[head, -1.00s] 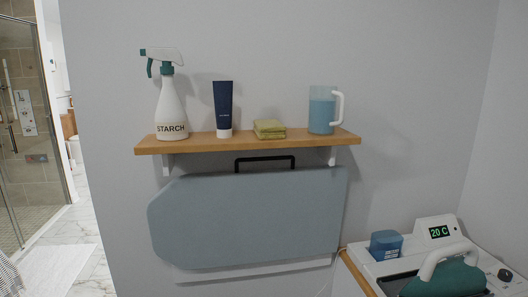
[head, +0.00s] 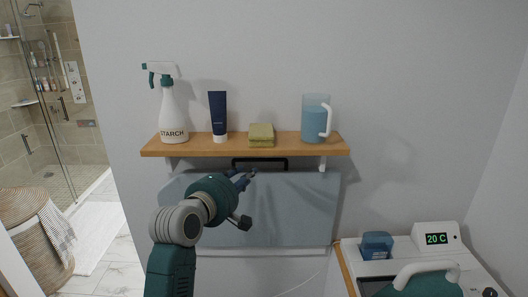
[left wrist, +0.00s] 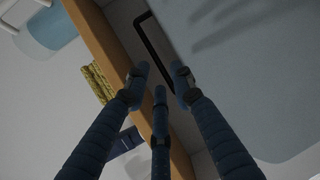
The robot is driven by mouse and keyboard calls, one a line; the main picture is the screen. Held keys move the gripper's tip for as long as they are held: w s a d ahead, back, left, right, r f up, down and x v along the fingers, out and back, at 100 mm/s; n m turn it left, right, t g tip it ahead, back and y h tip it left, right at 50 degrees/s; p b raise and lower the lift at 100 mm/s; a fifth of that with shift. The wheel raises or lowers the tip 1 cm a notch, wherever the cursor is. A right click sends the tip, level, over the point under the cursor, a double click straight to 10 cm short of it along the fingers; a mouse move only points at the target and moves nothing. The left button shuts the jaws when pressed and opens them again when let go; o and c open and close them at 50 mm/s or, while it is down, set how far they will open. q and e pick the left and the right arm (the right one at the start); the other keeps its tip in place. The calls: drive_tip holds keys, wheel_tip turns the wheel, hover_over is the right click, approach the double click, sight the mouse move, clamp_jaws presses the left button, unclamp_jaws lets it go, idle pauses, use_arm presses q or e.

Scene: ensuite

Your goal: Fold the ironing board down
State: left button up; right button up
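The grey-blue ironing board (head: 300,210) stands flat against the wall under a wooden shelf. Its black handle (head: 262,159) sticks up at its top edge, just below the shelf. My left gripper (head: 251,174) is in front of the board's top edge, close to the handle. In the left wrist view its dark blue fingers (left wrist: 160,78) are spread apart and empty, with the handle (left wrist: 150,38) just beyond the fingertips. I cannot tell whether they touch it. My arm hides the board's left part. My right gripper is not in view.
The wooden shelf (head: 290,145) overhangs the handle. It bears a starch bottle (head: 173,115), a dark blue tube (head: 218,115), folded green cloths (head: 261,135) and a jug (head: 315,118).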

sight(260, 159)
use_arm(q)
drive_tip(key=p+x, duration=0.1)
drive_tip(key=x, duration=0.2)
drive_tip(key=r+p+x, duration=0.1)
drive_tip(key=x, duration=0.3)
drive_tip(key=p+x, duration=0.1)
drive_tip(key=x, duration=0.2)
drive_tip(key=shift+w+r, duration=0.2)
drive_tip(key=shift+w, duration=0.1)
drive_tip(key=shift+c, duration=0.3)
clamp_jaws()
